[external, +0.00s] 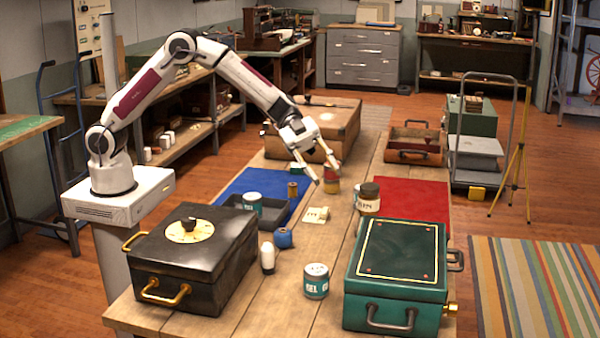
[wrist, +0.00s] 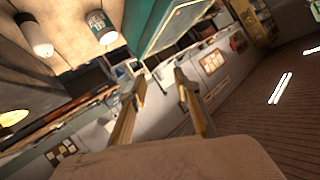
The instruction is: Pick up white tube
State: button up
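The white tube (external: 267,257) stands upright on the wooden table in the external view, just right of the black box. It is small, with a rounded pale body and a darker bottom end. In the wrist view a white tube (wrist: 38,38) shows at the top left, beside a teal and white jar (wrist: 102,28). My gripper (external: 327,175) is open and empty, above the table, behind and to the right of the tube and well apart from it. In the wrist view its two fingers (wrist: 160,78) are spread with nothing between them.
A black box (external: 200,275) and a green box (external: 398,285) flank the tube area. A teal jar (external: 316,280) stands right of the tube, a blue spool (external: 284,238) behind it. A yellow and red can (external: 332,186) is below my gripper. Bare table lies in front.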

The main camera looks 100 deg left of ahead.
jog(key=s+d+f+m+g+h, duration=0.2)
jog(key=s+f+g, duration=0.2)
jog(key=f, duration=0.5)
jog(key=m+g+h, duration=0.1)
jog(key=g, duration=0.3)
send_near(270, 248)
jog(key=shift+w+a+f, duration=0.15)
jog(key=shift+a+f, duration=0.1)
jog(key=shift+f, duration=0.35)
jog(key=shift+w+a+f, duration=0.15)
jog(key=shift+a+f, duration=0.1)
jog(key=shift+f, duration=0.3)
jog(key=shift+s+f+g, duration=0.3)
jog(key=shift+s+g, duration=0.1)
jog(key=shift+x, duration=1.25)
jog(key=shift+x, duration=2.65)
jog(key=shift+s+r, duration=0.1)
jog(key=shift+s, duration=0.05)
